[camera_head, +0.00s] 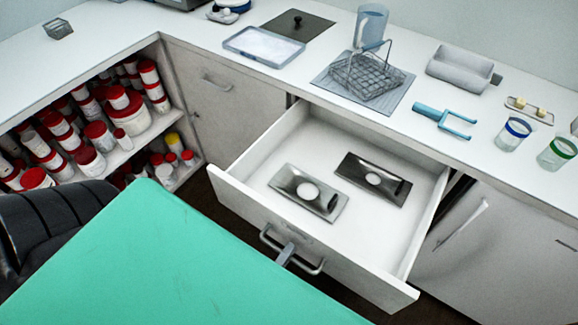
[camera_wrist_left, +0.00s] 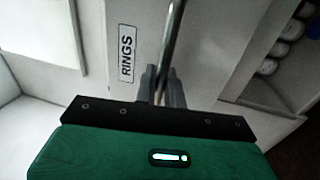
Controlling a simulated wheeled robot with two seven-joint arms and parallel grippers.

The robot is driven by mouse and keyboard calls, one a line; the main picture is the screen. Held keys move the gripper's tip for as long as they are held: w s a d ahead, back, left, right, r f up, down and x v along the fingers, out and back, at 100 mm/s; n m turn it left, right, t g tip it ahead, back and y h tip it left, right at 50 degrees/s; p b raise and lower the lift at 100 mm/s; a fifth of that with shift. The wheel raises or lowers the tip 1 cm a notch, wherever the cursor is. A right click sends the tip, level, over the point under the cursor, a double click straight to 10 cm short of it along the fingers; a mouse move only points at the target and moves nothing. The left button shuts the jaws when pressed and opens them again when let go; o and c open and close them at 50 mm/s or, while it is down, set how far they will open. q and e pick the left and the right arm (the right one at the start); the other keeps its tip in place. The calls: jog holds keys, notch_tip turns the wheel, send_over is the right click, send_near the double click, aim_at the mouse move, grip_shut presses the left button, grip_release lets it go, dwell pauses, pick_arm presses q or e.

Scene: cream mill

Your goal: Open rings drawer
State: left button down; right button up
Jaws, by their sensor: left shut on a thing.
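The rings drawer (camera_head: 330,270) stands pulled out from the white counter, its inside open to view in the head view. My left gripper (camera_head: 287,254) is shut on the drawer's bar handle (camera_head: 312,268). In the left wrist view, the gripper fingers (camera_wrist_left: 162,84) close around the metal handle (camera_wrist_left: 173,40), beside a label (camera_wrist_left: 127,54) reading RINGS. My right gripper is not in view.
Open shelves at the left hold several red-lidded tubs (camera_head: 98,135). On the counter are a wire basket (camera_head: 366,75), a white tray (camera_head: 263,46), a blue fork-like tool (camera_head: 445,118) and two glass cups. Closed cabinet doors (camera_head: 215,100) flank the drawer.

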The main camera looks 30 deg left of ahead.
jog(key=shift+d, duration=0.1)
pick_arm(q)
jog(key=c, duration=1.6)
grip_release()
jog(key=shift+s+f, duration=0.15)
jog(key=shift+s, duration=0.1)
jog(key=s+b, duration=0.1)
jog(key=s, duration=0.3)
jog(key=s+f+b, duration=0.1)
jog(key=s, duration=0.3)
jog(key=s+f+b, duration=0.1)
jog(key=s, duration=0.4)
jog(key=shift+a+f, duration=0.15)
jog(key=shift+a, duration=0.1)
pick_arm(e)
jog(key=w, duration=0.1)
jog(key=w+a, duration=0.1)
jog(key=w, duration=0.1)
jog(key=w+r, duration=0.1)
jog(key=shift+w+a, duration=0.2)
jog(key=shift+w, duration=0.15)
